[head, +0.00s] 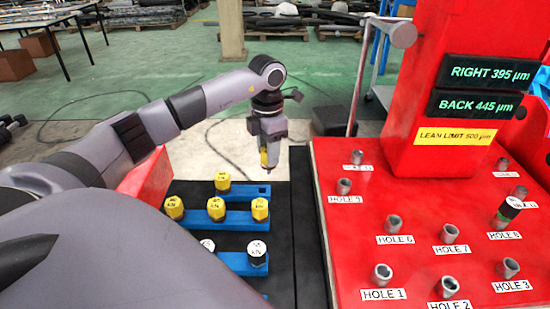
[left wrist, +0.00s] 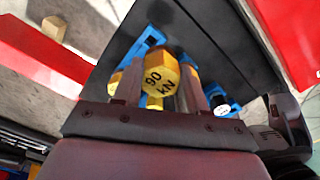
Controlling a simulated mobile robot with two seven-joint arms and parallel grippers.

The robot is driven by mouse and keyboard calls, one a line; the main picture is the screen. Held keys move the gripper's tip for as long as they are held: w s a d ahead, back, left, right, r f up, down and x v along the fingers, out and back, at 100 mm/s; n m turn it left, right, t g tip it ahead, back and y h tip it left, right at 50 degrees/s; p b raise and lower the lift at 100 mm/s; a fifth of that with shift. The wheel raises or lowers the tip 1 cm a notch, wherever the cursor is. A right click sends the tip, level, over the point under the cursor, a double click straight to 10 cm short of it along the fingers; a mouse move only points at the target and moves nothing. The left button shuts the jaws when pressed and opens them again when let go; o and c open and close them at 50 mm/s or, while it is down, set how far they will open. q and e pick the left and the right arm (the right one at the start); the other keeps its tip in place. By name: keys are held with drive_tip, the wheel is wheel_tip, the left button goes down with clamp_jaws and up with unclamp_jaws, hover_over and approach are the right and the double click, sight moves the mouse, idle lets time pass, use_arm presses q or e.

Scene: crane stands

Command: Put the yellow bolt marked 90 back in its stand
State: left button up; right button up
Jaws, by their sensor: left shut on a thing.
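My left gripper (head: 268,163) points down above the back blue stand (head: 246,191), over its right part. It is shut on a yellow bolt (left wrist: 160,72), whose head reads 90 kN in the left wrist view. In the head view only a little yellow shows between the fingers. The back stand has a yellow bolt (head: 222,182) at its left and shows no bolt at its right. The bolt's lower end is hard to make out. The right gripper is not in view.
The middle blue stand (head: 238,222) holds yellow bolts, and the front blue stand (head: 233,262) holds white-topped ones. A red crane base (head: 425,210) with labelled holes stands right, with a red column (head: 450,130) on it. A bare dark strip (head: 304,230) lies between.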

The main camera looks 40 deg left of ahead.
use_arm(q)
drive_tip(key=shift+s+a, duration=0.2)
drive_tip(key=shift+a, duration=0.3)
drive_tip(key=shift+s+a, duration=0.15)
drive_tip(key=shift+a, duration=0.35)
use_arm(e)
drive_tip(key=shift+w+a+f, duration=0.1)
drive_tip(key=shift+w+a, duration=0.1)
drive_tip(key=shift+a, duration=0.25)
use_arm(q)
wheel_tip(320, 180, down, 6)
drive_tip(key=b, duration=0.3)
drive_tip(key=shift+r, duration=0.1)
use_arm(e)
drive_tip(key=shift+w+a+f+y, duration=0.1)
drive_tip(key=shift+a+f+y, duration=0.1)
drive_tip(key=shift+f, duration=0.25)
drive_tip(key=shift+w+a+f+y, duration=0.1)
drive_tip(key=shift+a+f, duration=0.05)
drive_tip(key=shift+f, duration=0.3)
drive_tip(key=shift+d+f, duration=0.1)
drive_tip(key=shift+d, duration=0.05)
